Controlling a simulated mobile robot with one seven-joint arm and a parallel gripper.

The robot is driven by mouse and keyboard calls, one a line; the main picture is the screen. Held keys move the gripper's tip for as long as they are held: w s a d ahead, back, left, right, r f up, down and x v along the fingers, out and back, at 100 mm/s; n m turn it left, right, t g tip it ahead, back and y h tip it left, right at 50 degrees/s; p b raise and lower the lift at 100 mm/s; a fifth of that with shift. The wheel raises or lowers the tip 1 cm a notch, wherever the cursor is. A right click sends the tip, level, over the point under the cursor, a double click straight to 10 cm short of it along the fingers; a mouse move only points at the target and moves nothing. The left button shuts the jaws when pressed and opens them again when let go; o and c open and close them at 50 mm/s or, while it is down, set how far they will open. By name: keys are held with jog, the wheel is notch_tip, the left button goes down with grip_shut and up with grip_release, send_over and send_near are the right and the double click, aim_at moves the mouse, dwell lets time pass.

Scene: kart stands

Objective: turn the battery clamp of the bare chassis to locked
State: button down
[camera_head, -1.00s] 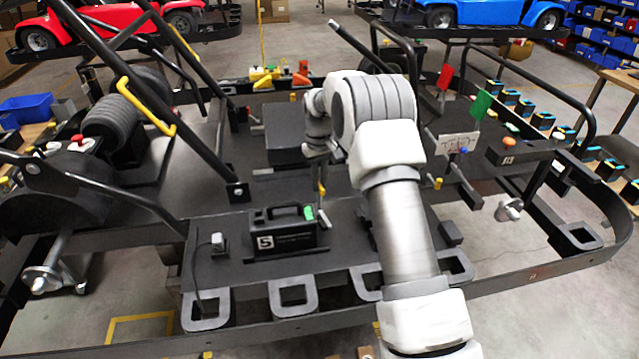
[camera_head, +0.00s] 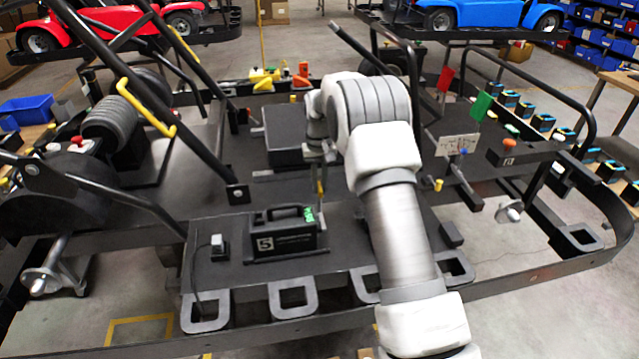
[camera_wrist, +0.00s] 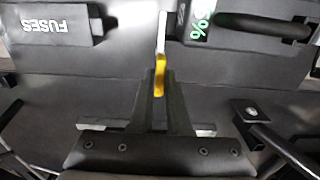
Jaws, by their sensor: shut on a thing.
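The black battery (camera_head: 285,237), with a handle, a number 5 label and a small green display, sits on the bare chassis (camera_head: 350,250). The battery clamp lever shows its yellow grip (camera_head: 320,187) just beyond the battery's right end. In the wrist view the battery (camera_wrist: 245,25) is at top right, and the lever's pale shaft runs beside it to the yellow grip (camera_wrist: 160,72). My gripper (camera_wrist: 161,88) is shut on that grip, with the fingertips around it. In the head view my gripper (camera_head: 319,172) is partly hidden by my arm. The clamp's pivot is not clear.
A box marked FUSES (camera_wrist: 50,25) is at the wrist view's top left. A grey connector (camera_head: 218,243) stands left of the battery. Black frame tubes with a yellow handle (camera_head: 145,107) rise at left. Red and green flags (camera_head: 481,107) stand at right.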

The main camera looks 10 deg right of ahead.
jog(key=c, duration=0.9)
grip_release()
jog(key=shift+r, duration=0.1)
jog(key=shift+r, duration=8.65)
